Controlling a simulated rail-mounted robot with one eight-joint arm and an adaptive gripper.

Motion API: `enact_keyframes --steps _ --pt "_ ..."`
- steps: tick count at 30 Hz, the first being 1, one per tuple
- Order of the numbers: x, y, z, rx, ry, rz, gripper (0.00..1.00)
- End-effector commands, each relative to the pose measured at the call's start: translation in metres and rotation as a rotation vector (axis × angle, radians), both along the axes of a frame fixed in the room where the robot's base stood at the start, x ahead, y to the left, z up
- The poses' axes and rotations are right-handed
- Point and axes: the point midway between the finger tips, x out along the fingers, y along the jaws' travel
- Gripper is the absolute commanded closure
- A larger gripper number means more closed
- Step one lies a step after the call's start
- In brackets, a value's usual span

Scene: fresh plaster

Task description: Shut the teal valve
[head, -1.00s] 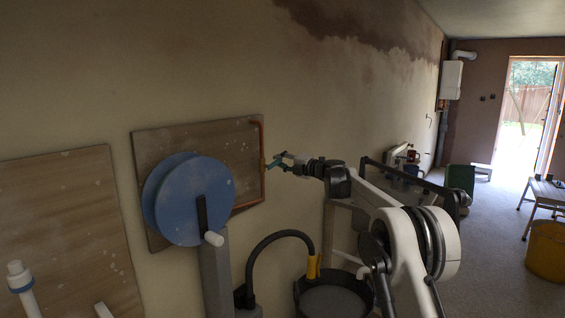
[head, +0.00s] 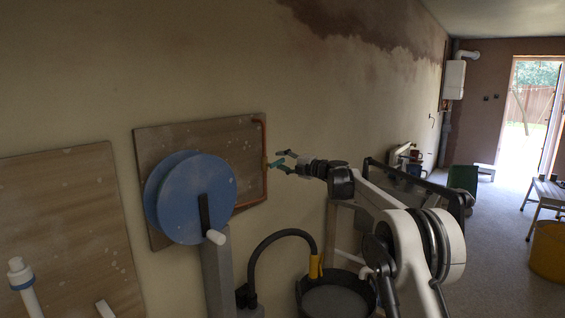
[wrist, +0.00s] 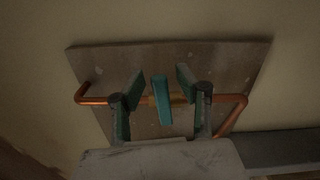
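The teal valve (wrist: 161,101) shows in the wrist view as a bar-shaped handle. It lies across the horizontal copper pipe (wrist: 227,98), roughly at right angles to it, on a brass-coloured body. My gripper (wrist: 160,82) is open, with one finger to the left of the handle and one to the right. Gaps show on both sides, so neither finger touches it in this view. In the head view the teal valve (head: 275,163) is small, at the board's right edge, with my gripper (head: 280,161) right at it.
The pipe is fixed to a wooden board (wrist: 225,65) on the plaster wall. A blue reel (head: 190,197) with a white crank knob stands left of the valve. A black bucket (head: 335,300) and a hose with a yellow end (head: 314,266) are below my arm.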

Motion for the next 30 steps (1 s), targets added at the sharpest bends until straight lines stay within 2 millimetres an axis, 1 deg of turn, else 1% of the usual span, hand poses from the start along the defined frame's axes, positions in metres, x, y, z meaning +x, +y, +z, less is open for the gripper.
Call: enact_keyframes --steps 7,11,16,20,21,27,30 --pt "0.000 0.000 0.001 0.001 0.000 0.000 0.66" --pt "-0.003 -0.005 0.001 0.001 0.000 -0.001 0.66" --pt "-0.016 -0.023 0.001 0.002 0.000 -0.002 0.66" --pt "-0.031 -0.044 0.001 0.000 0.000 -0.003 0.66" --pt "-0.036 -0.051 0.000 0.000 0.000 -0.003 0.66" --pt "-0.057 -0.080 0.000 0.001 -0.001 -0.002 0.66" --pt "-0.064 -0.089 0.000 0.001 -0.001 -0.001 0.66"
